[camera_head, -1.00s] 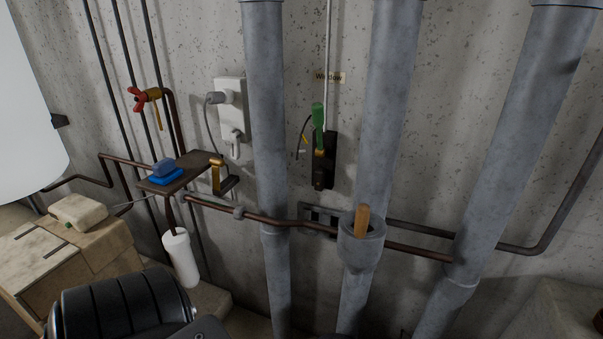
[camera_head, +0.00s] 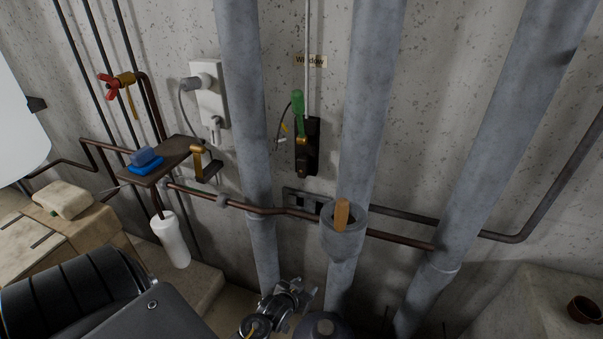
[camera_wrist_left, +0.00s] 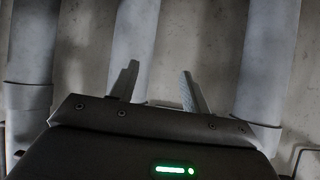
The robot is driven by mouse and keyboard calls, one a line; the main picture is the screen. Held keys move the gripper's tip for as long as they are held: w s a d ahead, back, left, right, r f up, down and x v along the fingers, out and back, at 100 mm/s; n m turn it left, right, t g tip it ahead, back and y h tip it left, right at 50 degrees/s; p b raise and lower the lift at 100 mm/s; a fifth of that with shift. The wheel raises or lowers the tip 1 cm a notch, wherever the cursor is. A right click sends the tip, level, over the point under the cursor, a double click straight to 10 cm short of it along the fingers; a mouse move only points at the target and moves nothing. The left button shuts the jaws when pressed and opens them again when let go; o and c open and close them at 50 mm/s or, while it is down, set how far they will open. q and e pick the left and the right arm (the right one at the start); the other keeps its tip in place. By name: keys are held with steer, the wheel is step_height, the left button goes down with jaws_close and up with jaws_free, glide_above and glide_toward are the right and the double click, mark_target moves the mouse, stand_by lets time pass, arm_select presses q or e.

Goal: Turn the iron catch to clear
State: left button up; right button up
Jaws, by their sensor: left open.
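A dark iron-looking fitting (camera_head: 313,148) is fixed upright on the concrete wall between two grey pipes, below a "Window" label (camera_head: 310,61). A green handle (camera_head: 297,104) stands up on it, with a brass-coloured part under the handle. I cannot tell for sure which part is the catch. My left gripper (camera_head: 306,287) is low at the bottom of the head view, in front of the pipes and well below the fitting. In the left wrist view its two fingers (camera_wrist_left: 158,88) are apart with nothing between them. My right gripper is not in view.
Grey vertical pipes (camera_head: 375,90) flank the fitting. A cup-like holder (camera_head: 344,246) with a wooden handle (camera_head: 341,214) is on the middle pipe. A small shelf (camera_head: 166,166) carries a blue sponge (camera_head: 146,158). A red-handled tap (camera_head: 109,86) and white socket (camera_head: 209,98) are left.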

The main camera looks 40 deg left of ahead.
arm_select(q)
steer(key=w+a+r+n+t+y+p, duration=0.1)
steer(key=w+a+r+t, duration=0.1)
steer(key=r, duration=0.8)
steer(key=w+a+r+t+y, duration=0.1)
steer(key=w+a+r, duration=0.15)
steer(key=r, duration=0.65)
steer(key=n+t+y, duration=0.2)
steer(key=t, duration=0.1)
glide_toward(301, 168)
steer(key=p+x, duration=0.3)
steer(key=x, duration=0.5)
steer(key=shift+r, duration=0.15)
steer(key=shift+x, duration=0.8)
steer(key=shift+d, duration=0.1)
steer(key=c, duration=1)
